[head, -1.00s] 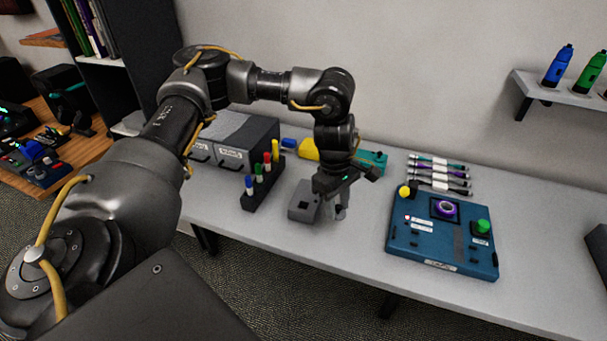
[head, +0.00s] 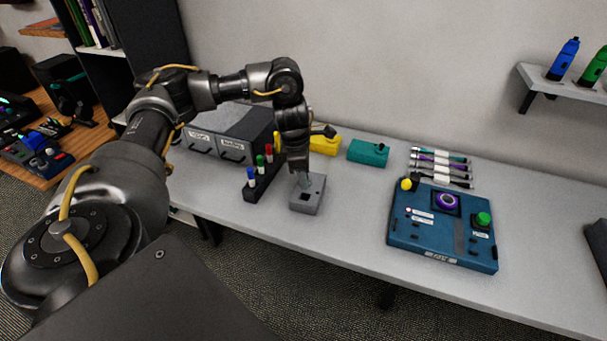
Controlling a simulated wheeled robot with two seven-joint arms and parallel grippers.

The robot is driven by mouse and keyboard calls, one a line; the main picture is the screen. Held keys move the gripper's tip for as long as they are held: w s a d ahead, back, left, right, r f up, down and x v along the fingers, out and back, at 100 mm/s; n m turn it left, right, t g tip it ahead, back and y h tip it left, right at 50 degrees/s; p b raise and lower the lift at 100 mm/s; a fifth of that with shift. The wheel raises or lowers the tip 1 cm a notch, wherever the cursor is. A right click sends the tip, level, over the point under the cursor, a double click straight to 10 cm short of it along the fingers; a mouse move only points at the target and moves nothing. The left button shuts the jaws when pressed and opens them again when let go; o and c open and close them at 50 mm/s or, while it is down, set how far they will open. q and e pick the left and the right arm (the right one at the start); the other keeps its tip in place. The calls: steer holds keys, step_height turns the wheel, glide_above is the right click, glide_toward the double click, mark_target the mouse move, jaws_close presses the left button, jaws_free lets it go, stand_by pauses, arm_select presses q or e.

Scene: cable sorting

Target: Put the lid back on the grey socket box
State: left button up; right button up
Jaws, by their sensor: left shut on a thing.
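The grey socket box (head: 307,200) stands on the table in the middle of the head view, with a dark opening visible on its top. My left gripper (head: 302,180) points down at the back part of the box top. It is shut on a small grey piece, which looks like the lid. The fingers and arm hide most of the lid, and I cannot tell whether it touches or sits on the box. My right gripper is not in view.
A rack of coloured markers (head: 262,177) stands close left of the box. A blue panel (head: 440,255) and several bundled cables (head: 440,167) lie right. The table between box and panel is clear.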

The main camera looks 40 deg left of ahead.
arm_select(q)
step_height(320, 180, down, 3)
steer(key=b, duration=0.2)
steer(key=shift+b, duration=0.3)
steer(key=shift+f+b, duration=0.6)
steer(key=shift+f, duration=0.4)
steer(key=shift+r+p, duration=0.1)
steer(key=shift+p, duration=0.2)
steer(key=shift+f, duration=0.2)
stand_by(0.8)
stand_by(0.5)
stand_by(0.4)
steer(key=o, duration=1.5)
